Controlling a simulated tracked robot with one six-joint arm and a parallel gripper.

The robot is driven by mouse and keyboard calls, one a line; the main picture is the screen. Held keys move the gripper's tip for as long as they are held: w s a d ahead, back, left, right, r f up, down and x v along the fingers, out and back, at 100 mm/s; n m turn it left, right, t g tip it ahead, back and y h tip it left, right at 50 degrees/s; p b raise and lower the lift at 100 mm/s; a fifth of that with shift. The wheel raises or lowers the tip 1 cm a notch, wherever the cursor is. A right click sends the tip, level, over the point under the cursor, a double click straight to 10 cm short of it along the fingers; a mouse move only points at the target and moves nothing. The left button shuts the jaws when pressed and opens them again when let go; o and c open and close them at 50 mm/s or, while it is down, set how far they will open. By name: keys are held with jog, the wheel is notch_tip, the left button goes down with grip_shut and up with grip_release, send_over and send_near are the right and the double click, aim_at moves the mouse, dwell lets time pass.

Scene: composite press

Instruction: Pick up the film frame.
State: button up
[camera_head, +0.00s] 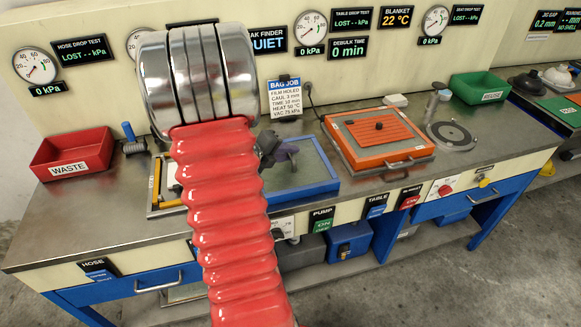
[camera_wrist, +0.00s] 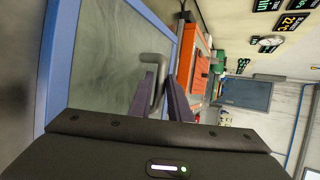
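The film frame (camera_head: 310,194) is a blue rectangular frame with a grey-green translucent film inside. It lies flat at the middle of the bench, its left part hidden behind my red arm. In the wrist view, its blue rim (camera_wrist: 62,55) and film fill the upper left. A grey bent handle (camera_wrist: 155,58) stands at its near right side. My gripper (camera_head: 287,153) is low over the frame. In the wrist view, my gripper's (camera_wrist: 168,82) two purple fingers are apart, with the handle between them and a gap visible beside the right finger. Contact with the handle cannot be told.
An orange heated plate (camera_head: 400,152) sits close right of the frame. A round dark disc device (camera_head: 449,136) and a green bin (camera_head: 480,88) stand farther right. A red waste bin (camera_head: 72,155) is at left. Gauges line the back panel. The bench's front left is clear.

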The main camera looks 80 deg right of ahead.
jog(key=shift+s+d+f, duration=0.2)
jog(key=shift+d+f, duration=0.05)
jog(key=shift+d, duration=0.15)
jog(key=shift+c, duration=0.2)
grip_shut()
dwell(1.3)
